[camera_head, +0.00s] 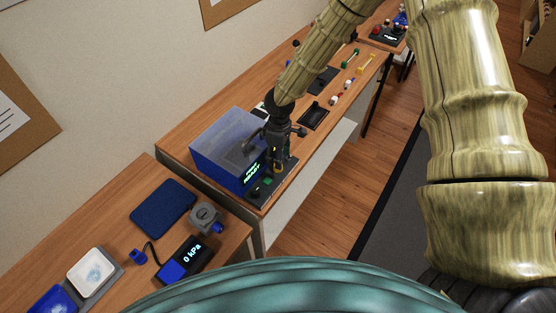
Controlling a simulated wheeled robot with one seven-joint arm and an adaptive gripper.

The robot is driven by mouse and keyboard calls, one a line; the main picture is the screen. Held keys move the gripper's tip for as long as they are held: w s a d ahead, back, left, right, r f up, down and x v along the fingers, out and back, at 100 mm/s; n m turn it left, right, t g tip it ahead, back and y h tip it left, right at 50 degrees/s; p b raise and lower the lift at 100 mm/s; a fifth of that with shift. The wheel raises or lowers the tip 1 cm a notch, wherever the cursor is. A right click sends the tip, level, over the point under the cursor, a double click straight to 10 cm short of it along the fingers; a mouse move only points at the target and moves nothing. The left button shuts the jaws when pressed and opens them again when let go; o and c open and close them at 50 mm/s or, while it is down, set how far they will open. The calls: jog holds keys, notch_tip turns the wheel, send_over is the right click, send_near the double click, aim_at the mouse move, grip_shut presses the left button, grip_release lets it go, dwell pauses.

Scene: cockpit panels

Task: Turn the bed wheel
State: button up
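A blue box with a clear cover (215,150) stands on the wooden bench. A dark control strip (262,192) with green lit text, a green button and a dark knob runs along its front. My gripper (273,165) is dark and points down over the front right part of this box and strip. Its fingers overlap the strip, and I cannot tell whether they touch anything. The finger gap is too small to judge. I cannot pick out a bed wheel for certain; part of the strip is hidden behind the gripper.
On the nearer bench are a blue pad (163,207), a grey round device (205,216), a "0 kPa" display (184,259) and a white-topped square (92,271). Beyond my gripper lie a black tray (313,116) and several small coloured parts. Floor (325,190) is clear to the right.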

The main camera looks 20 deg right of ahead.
jog(key=shift+s+a+f, duration=0.1)
jog(key=shift+f, duration=0.2)
jog(key=shift+s+a+f+p, duration=0.1)
jog(key=shift+s+f+p, duration=0.35)
jog(key=shift+f, duration=0.3)
jog(key=shift+w+f, duration=0.3)
jog(key=shift+f, duration=0.5)
jog(key=shift+s+r, duration=0.15)
jog(key=shift+s, duration=0.05)
jog(key=shift+w, duration=0.15)
jog(key=c, duration=1.1)
